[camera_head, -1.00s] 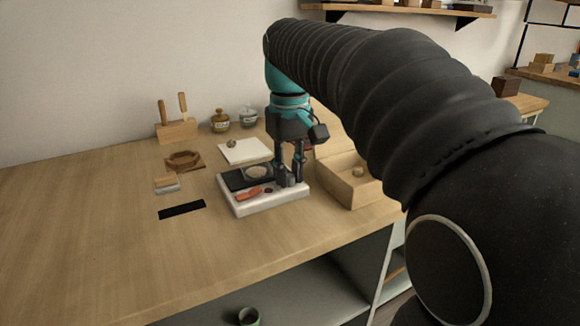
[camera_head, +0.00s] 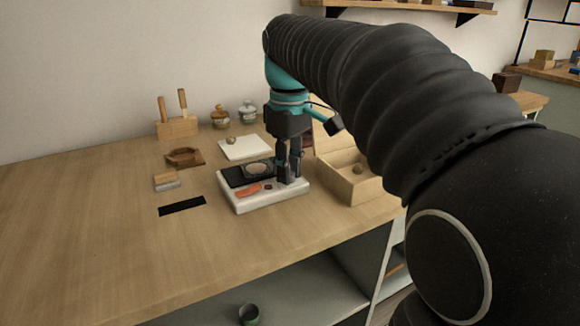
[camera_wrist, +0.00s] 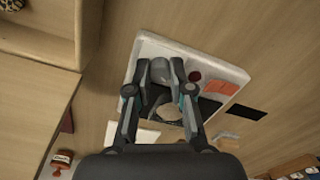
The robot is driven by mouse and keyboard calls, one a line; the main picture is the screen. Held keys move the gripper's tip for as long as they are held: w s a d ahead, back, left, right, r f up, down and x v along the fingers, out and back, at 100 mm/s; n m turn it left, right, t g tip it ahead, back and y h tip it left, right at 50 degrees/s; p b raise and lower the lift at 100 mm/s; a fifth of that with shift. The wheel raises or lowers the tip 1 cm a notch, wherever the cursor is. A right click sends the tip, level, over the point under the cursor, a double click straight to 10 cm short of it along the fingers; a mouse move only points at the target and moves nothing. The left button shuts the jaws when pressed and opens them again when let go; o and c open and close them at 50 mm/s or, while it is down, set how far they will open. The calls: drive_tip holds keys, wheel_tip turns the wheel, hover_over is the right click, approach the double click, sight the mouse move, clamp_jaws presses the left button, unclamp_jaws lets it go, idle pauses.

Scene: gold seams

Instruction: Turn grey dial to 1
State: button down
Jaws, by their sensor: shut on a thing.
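The grey dial (camera_wrist: 161,72) is on a white appliance (camera_head: 245,205), near the end away from the black plate. My gripper (camera_wrist: 160,75) points down over it, with its fingers closed on either side of the dial. In the head view my gripper (camera_head: 289,180) hides most of the dial. The appliance also shows in the wrist view (camera_wrist: 200,57). It bears a black plate (camera_head: 236,179) with a pale round disc, an orange-red rocker (camera_head: 248,190) and a small dark red button (camera_wrist: 195,75). The dial's markings are too small or hidden to read.
An open wooden box (camera_head: 349,186) stands close to the right of the appliance. A white board (camera_head: 245,148), a wooden tray (camera_head: 184,157), a small block (camera_head: 166,181) and a black strip (camera_head: 182,205) lie around it. The table's left part is clear.

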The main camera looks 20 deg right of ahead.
drive_tip(key=c, duration=1.3)
unclamp_jaws()
wheel_tip(320, 180, up, 12)
